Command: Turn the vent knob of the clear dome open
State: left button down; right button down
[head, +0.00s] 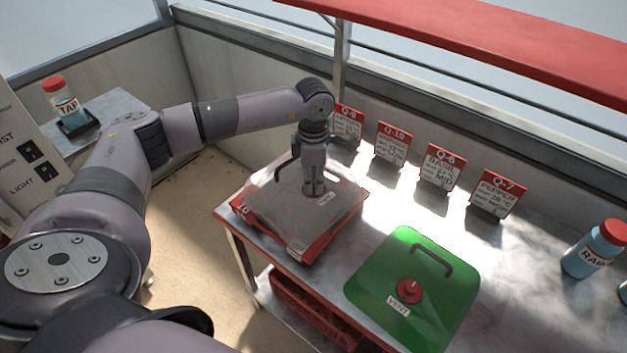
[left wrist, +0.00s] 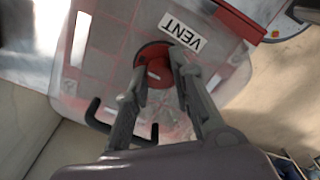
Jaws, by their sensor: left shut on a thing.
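The clear dome (head: 344,197) sits on a red tray (head: 303,250) at the left end of the bench. My left gripper (head: 314,190) points down onto the dome's top. In the left wrist view its two fingers are closed on the sides of the red vent knob (left wrist: 158,72). The knob is partly hidden by the fingers in that view and mostly hidden in the head view. A white VENT label (left wrist: 182,31) is beside the knob. The dome's dark handle (left wrist: 118,128) passes partly behind the fingers. My right gripper is not in view.
A green dome (head: 380,275) with its own red knob (head: 409,289) and handle stands right of the clear dome. Several sign cards (head: 439,170) line the back. A RAIN bottle (head: 594,248) stands far right. A red crate (head: 312,309) is below the bench.

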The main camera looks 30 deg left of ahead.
aim_at(314, 182)
pick_arm(q)
jog(key=c, duration=1.4)
grip_release()
jog(key=shift+o, duration=0.2)
notch_tip(314, 182, up, 12)
